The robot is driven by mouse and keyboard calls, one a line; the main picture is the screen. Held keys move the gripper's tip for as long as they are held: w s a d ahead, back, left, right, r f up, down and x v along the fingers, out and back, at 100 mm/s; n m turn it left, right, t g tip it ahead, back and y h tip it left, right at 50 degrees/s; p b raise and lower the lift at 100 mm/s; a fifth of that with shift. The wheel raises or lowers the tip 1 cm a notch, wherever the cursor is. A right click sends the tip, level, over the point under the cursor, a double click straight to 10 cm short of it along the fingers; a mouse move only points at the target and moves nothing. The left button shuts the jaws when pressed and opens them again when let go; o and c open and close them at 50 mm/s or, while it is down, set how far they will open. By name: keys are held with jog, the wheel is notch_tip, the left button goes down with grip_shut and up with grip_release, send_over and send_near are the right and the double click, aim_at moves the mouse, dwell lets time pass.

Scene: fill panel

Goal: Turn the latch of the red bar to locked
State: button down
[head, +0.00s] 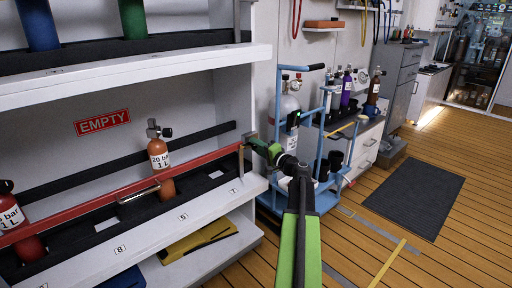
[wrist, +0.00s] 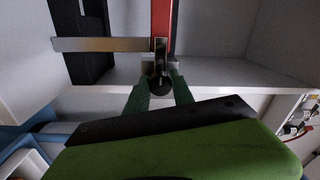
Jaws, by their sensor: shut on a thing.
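The red bar (head: 110,190) runs across the front of the shelf's bottle row and also shows at the top of the wrist view (wrist: 166,18). Its latch (wrist: 159,82) is a small dark piece at the bar's right end, with a metal strip (wrist: 100,44) beside it. My gripper (head: 268,149) is at that end, beside the shelf's edge. In the wrist view its green fingers (wrist: 160,88) are on both sides of the latch's dark knob and shut on it. In the head view the fingers hide most of the latch. I cannot tell how the latch is turned.
An orange bottle (head: 159,155) and a red bottle (head: 20,232) stand behind the bar. A blue trolley (head: 327,150) with a gas cylinder stands close behind my gripper. A dark mat (head: 415,197) lies on the wooden floor, which is open to the right.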

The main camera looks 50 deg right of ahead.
jog(key=shift+f, duration=0.1)
dwell(0.3)
jog(key=c, duration=1.1)
grip_release()
jog(key=s+a, duration=0.1)
jog(key=s, duration=1.6)
jog(key=shift+s+a+f+b, duration=0.15)
jog(key=shift+s+f+b, duration=0.05)
jog(key=shift+f+b, duration=0.15)
